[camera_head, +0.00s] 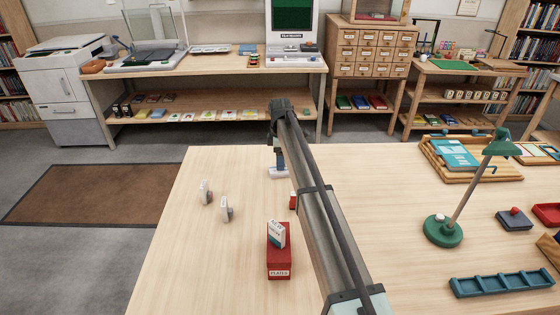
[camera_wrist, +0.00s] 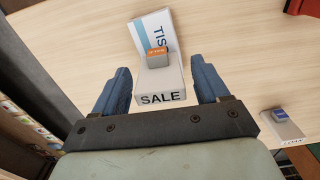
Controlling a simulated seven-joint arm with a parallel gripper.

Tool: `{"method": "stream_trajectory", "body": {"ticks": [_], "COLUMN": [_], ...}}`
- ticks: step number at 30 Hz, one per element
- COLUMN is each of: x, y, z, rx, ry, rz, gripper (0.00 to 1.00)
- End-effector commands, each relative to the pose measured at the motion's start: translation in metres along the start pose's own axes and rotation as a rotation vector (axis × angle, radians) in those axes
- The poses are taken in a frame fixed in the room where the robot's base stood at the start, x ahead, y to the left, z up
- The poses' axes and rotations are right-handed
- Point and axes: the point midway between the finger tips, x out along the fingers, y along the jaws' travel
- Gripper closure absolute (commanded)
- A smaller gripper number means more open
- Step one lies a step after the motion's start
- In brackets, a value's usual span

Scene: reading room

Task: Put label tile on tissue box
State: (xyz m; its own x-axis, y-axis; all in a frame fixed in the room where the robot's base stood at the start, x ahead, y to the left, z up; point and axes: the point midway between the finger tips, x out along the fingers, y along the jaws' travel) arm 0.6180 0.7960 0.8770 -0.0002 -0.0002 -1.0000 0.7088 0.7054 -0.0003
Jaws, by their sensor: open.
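In the wrist view, a white label tile (camera_wrist: 160,84) reads SALE on its end and carries a small grey block with an orange top (camera_wrist: 158,54). It lies between the two spread blue fingers of my gripper (camera_wrist: 162,88), with gaps on both sides. A white box with a blue stripe and the letters TIS, the tissue box (camera_wrist: 143,35), shows behind it; the tile hides part of it. I cannot tell whether they touch. In the head view, my gripper (camera_head: 279,160) is over a small pale thing (camera_head: 280,173) on the table, too small to identify.
A red box marked PLATES (camera_head: 279,266), with a white and teal carton (camera_head: 276,234) on it, stands near the arm. Two small grey pieces (camera_head: 205,192) (camera_head: 227,210) stand left. A green lamp (camera_head: 443,231) and blue tray (camera_head: 502,283) are right. The table's left part is mostly clear.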

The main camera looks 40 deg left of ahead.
Motion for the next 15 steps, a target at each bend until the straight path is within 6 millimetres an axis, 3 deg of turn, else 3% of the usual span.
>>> {"method": "stream_trajectory", "body": {"ticks": [15], "x": [-0.09], "y": [0.001], "z": [0.0], "rx": [0.0], "ry": [0.0], "rz": [0.001], "gripper": [0.26]}}
